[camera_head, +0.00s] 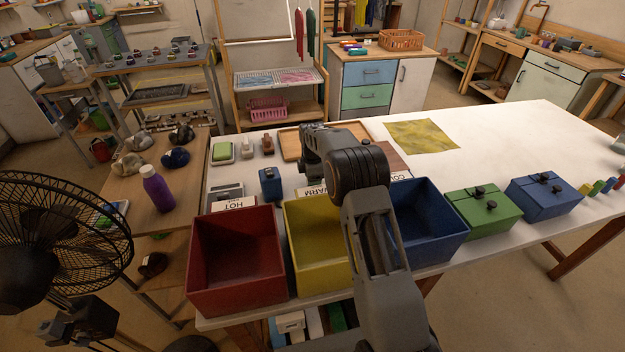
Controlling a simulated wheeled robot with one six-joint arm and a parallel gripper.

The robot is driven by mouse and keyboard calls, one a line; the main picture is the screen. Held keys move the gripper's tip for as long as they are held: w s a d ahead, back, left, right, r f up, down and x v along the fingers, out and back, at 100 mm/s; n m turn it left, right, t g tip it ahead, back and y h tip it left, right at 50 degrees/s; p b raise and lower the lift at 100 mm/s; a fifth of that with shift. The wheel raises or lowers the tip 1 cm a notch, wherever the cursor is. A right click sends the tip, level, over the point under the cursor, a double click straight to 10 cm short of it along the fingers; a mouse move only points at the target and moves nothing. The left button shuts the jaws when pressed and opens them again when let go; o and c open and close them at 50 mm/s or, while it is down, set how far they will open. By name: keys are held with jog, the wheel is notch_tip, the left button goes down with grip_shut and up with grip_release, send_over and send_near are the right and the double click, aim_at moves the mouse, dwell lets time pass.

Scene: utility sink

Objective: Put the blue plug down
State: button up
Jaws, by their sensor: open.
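A small blue block-like thing with a dark top (270,185), likely the blue plug, stands on the white table behind the red and yellow bins. My arm reaches up over the yellow and blue bins. My gripper (315,160) is at its far end, to the right of the blue thing and apart from it. The gripper is open; its fingertips are largely hidden by my own arm, and I see nothing held in it.
A red bin (237,250), a yellow bin (312,235) and a blue bin (430,222) line the front edge, with label cards behind them. A green box (482,210) and a blue lidded box (543,195) stand right.

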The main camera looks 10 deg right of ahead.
notch_tip(320, 180, up, 11)
jog(key=shift+r+b, duration=0.2)
jog(key=shift+b, duration=0.1)
jog(key=s+r+m+t, duration=0.2)
jog(key=s+r+m, duration=0.65)
jog(key=s, duration=0.55)
jog(key=s+f+m+t, duration=0.2)
jog(key=s+m, duration=0.7)
jog(key=s, duration=1)
jog(key=shift+s+f, duration=0.35)
jog(key=shift+f, duration=0.65)
jog(key=shift+m, duration=0.25)
